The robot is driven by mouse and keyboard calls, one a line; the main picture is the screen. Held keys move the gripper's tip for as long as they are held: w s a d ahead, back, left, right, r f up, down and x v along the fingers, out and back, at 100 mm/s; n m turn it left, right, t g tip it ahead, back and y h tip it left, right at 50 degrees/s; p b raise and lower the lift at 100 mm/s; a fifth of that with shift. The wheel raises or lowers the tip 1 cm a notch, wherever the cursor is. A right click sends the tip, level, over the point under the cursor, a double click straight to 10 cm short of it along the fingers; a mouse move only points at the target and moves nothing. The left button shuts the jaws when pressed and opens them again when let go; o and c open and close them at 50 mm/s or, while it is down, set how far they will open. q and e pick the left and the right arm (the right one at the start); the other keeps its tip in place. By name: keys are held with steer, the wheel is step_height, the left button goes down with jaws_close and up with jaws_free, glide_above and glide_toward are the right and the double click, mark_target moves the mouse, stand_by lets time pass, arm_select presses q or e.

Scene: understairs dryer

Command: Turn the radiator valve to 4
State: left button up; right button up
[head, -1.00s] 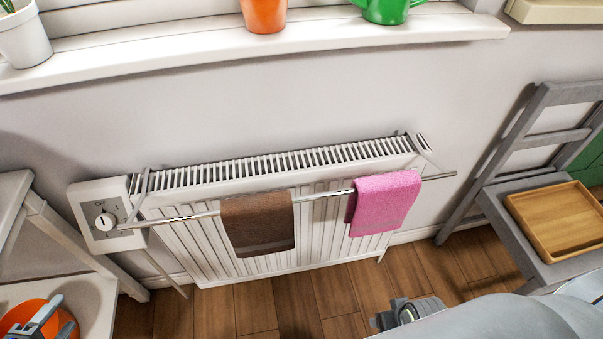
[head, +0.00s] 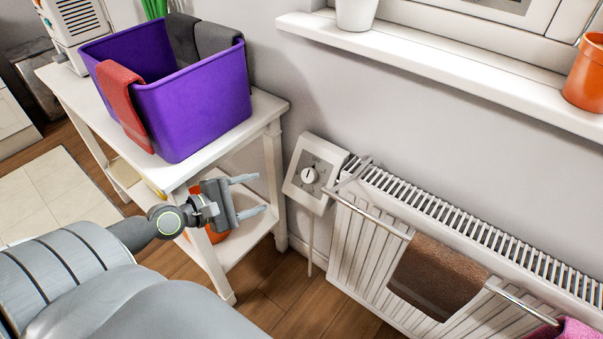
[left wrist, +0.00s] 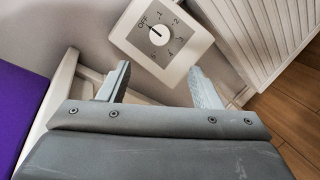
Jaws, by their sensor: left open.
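The radiator valve (head: 317,165) is a white box with a round dial (head: 308,175) on the wall at the radiator's left end. In the left wrist view the dial (left wrist: 158,36) shows marks from OFF through numbers around it, and its pointer seems to be towards OFF. My left gripper (head: 251,195) is open and empty, left of the valve and apart from it. In the left wrist view its fingers (left wrist: 160,76) point towards the valve box, which lies beyond the tips. My right gripper is not in view.
A white radiator (head: 350,245) has a front rail (head: 375,220) starting close beside the dial, with a brown towel (head: 432,275) and a pink towel (head: 568,331). A white table (head: 268,113) with a purple tub (head: 205,113) stands left of the valve. A windowsill (head: 440,65) is above.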

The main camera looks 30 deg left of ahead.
arm_select(q)
glide_toward(307, 176)
steer(key=x, duration=0.6)
steer(key=shift+w+f, duration=0.15)
steer(key=shift+f, duration=0.05)
steer(key=shift+b+x, duration=0.3)
steer(key=shift+x, duration=0.6)
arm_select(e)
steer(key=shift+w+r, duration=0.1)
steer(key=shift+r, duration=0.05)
arm_select(q)
steer(key=shift+r, duration=0.1)
steer(key=c, duration=1)
